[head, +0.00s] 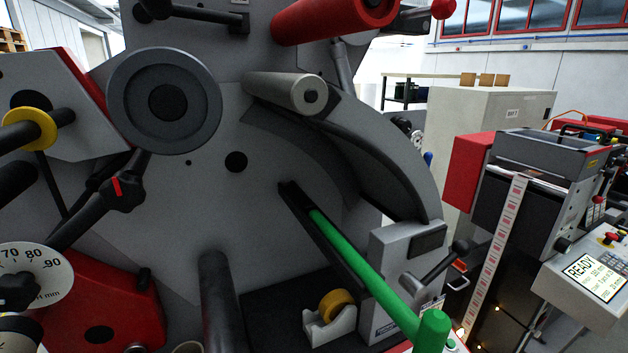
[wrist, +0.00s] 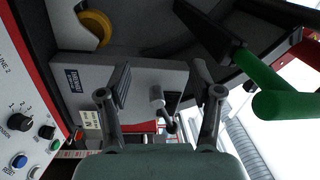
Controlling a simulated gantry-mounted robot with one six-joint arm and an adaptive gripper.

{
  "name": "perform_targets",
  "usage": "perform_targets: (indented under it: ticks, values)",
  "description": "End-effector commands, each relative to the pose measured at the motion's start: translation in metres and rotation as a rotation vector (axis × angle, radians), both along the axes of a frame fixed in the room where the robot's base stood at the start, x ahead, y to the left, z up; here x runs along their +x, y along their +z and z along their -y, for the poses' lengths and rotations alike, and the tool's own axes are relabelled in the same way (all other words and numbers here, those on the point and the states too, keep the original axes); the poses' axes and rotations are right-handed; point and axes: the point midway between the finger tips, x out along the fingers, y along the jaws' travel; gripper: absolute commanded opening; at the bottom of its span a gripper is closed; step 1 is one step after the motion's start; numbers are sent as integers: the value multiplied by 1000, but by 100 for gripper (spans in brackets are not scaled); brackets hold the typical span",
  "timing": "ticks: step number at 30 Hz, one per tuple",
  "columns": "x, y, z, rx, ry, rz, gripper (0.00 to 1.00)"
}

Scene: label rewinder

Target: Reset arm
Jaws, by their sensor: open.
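A green arm (head: 362,258) slopes down and toward the viewer from a dark slot in the grey machine plate. It ends in a thick green upright handle (head: 432,330). In the wrist view the green handle (wrist: 288,105) is at the right, outside my gripper's fingers. My gripper (wrist: 161,78) is open and empty, its two dark fingers apart. A small lever (wrist: 158,98) on a grey box shows between the fingers; I cannot tell how far beyond them it is. My gripper does not show in the head view.
The grey box (head: 393,245) with its lever (head: 435,268) stands right beside the green arm. A yellow tape roll (head: 336,304) in a white holder is left of it. A control panel (wrist: 25,110) lies at the wrist view's left. Rollers and a dial (head: 30,272) crowd the plate.

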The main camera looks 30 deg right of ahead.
Motion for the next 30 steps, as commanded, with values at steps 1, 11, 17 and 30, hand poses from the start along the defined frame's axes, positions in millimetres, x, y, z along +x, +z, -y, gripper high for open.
perform_targets:
  ticks: [1, 11, 17, 30]
  values:
    - [15, -6, -30, -103, 41, -53, 64]
    - [45, -54, -195, -976, 217, -380, 64]
    - [25, -58, -241, -1321, 241, -467, 64]
    - [22, 82, -239, -1362, 231, -489, 64]
